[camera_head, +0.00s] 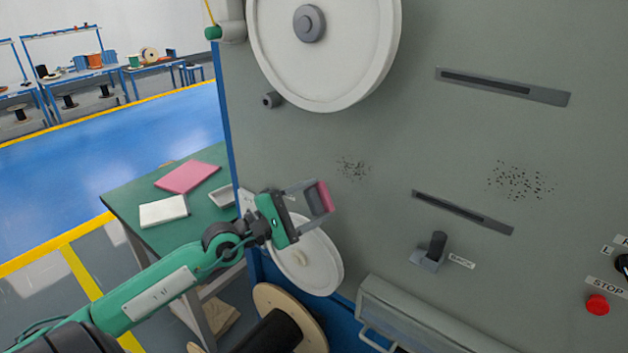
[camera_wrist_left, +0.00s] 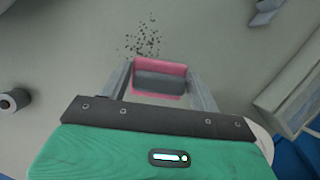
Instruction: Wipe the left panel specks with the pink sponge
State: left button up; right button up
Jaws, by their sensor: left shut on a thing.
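My left gripper (camera_head: 316,203) is shut on the pink sponge (camera_head: 325,196), in front of the grey machine panel. In the left wrist view the sponge (camera_wrist_left: 160,66) shows pink edges with a grey middle, between the two fingers. The left specks (camera_head: 353,168) are a small dark patch on the panel, up and to the right of the sponge. They also show in the left wrist view (camera_wrist_left: 142,40), just beyond the sponge. I cannot tell whether the sponge touches the panel. A second speck patch (camera_head: 521,181) lies further right. My right gripper is not in view.
A large white wheel (camera_head: 350,60) is above and a smaller one (camera_head: 310,265) below the gripper. A slot plate (camera_head: 462,212) and a black lever (camera_head: 437,246) stand right.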

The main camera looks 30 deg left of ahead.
pick_arm(q)
jog(key=shift+t+y, duration=0.3)
jog(key=shift+t, duration=0.3)
jog(key=r, duration=0.1)
jog(key=a+r, duration=0.2)
jog(key=r, duration=0.1)
jog(key=shift+w+a, duration=0.1)
jog(key=shift+w, duration=0.15)
jog(key=w+p, duration=0.1)
jog(key=w, duration=0.2)
jog(key=shift+w, duration=0.3)
jog(key=shift+w+d+f, duration=0.1)
jog(key=shift+w+d, duration=0.1)
jog(key=shift+w, duration=0.55)
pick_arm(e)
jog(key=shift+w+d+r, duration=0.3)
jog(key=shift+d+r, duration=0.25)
pick_arm(q)
jog(key=shift+w, duration=0.1)
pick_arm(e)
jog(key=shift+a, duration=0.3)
pick_arm(q)
jog(key=shift+w+d, duration=0.1)
jog(key=shift+w, duration=0.7)
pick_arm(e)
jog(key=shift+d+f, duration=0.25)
